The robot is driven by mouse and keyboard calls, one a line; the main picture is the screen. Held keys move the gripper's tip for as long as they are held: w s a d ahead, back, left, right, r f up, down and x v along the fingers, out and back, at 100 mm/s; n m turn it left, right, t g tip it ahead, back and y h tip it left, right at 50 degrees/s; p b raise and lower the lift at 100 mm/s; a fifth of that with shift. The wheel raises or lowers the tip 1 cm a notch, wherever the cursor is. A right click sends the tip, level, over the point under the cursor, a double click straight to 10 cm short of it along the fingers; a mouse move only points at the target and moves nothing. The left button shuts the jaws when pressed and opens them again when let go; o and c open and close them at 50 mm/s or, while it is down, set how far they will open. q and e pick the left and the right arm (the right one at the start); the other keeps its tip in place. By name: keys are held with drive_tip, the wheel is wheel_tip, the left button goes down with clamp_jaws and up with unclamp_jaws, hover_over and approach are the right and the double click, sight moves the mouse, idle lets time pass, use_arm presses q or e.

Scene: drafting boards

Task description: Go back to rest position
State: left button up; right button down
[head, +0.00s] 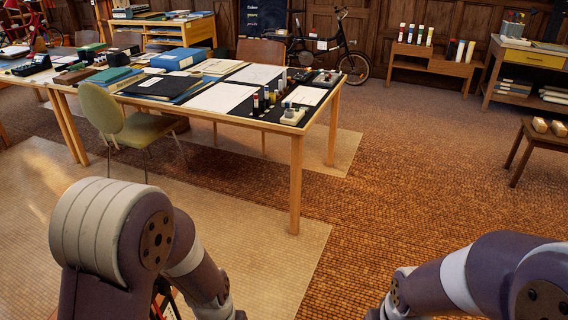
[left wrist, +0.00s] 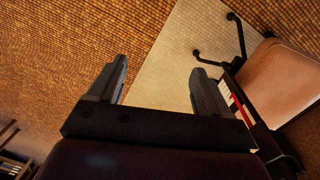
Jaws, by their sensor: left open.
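My left gripper (left wrist: 158,90) shows in the left wrist view with its two fingers spread apart and nothing between them. It hangs over the floor, where brown tiling meets a pale mat. In the head view my left arm comes in at the lower left and my right arm at the lower right. Neither gripper can be made out in the head view; both arms run off the bottom edge.
A long table (head: 297,175) with papers, books and bottles stands ahead, with a green chair (head: 146,129) at its left. A small bench (head: 533,135) is at the right. The brown tiled floor (head: 420,170) between them is clear.

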use_arm(q)
drive_tip(key=s+a+r, duration=0.4)
drive_tip(key=a+r, duration=0.1)
drive_tip(key=r, duration=0.1)
wheel_tip(320, 180, up, 17)
drive_tip(key=a+t+p, duration=0.1)
drive_tip(key=p, duration=1.4)
drive_tip(key=shift+w+a+n+y, duration=0.3)
drive_tip(key=shift+y, duration=0.1)
